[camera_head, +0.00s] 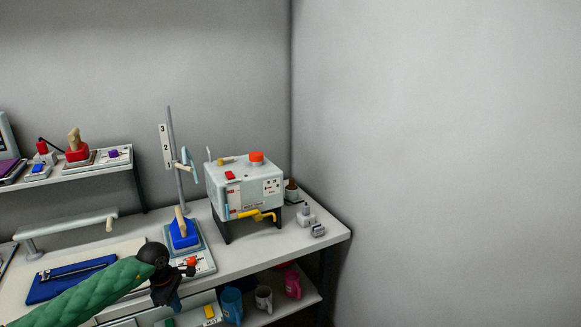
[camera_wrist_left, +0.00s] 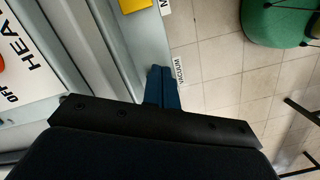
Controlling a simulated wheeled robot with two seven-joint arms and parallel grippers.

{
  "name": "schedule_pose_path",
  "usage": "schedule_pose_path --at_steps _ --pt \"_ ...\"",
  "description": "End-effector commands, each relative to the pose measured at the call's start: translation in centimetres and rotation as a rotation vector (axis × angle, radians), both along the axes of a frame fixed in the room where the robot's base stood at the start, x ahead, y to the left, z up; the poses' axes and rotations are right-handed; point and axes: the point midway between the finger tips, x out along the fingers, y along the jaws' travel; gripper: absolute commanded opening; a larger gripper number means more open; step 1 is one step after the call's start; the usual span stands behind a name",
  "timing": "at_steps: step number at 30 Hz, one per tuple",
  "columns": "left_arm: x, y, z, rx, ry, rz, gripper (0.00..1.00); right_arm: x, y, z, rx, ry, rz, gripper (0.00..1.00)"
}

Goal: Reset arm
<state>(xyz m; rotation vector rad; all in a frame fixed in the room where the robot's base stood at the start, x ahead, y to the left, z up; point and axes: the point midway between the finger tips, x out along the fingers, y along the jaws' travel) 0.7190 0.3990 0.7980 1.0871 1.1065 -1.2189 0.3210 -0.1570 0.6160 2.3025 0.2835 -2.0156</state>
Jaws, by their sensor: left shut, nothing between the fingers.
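My left arm comes in from the lower left of the head view in a green quilted sleeve. My left gripper (camera_head: 174,302) is a dark blue-black shape at the front of the workbench (camera_head: 262,254), pointing down beside the control panel. In the left wrist view the fingers of the left gripper (camera_wrist_left: 162,90) are together and empty, next to a grey bench edge and above the tiled floor. My right gripper is in neither view.
A grey machine with a red knob (camera_head: 243,187) stands on the bench. A blue-based sealing tool (camera_head: 184,233) stands left of it. Mugs (camera_head: 263,298) sit on the lower shelf. A green round object (camera_wrist_left: 275,22) stands on the floor (camera_wrist_left: 225,75).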

Motion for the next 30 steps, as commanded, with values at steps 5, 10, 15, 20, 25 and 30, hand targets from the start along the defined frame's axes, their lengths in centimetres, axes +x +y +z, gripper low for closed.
schedule_pose_path --at_steps 5,10,15,20,25,30 --pt "-1.3 -10.5 -2.1 -0.351 -0.037 0.084 0.00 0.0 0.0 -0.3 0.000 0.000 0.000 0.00" --pt "-2.7 -20.4 -1.1 -0.758 -0.033 0.266 0.00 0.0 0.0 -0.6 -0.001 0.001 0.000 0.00" --pt "-3.6 -26.7 1.6 -1.148 0.020 0.528 0.00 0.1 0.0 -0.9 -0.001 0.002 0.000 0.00" --pt "-3.7 -29.2 4.0 -1.475 0.108 0.841 0.00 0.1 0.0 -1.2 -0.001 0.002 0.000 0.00" --pt "-3.6 -28.5 4.7 -1.766 0.233 1.241 0.00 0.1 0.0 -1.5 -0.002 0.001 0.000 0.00" --pt "-4.5 -25.8 2.5 -1.975 0.381 1.707 0.00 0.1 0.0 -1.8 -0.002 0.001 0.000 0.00"
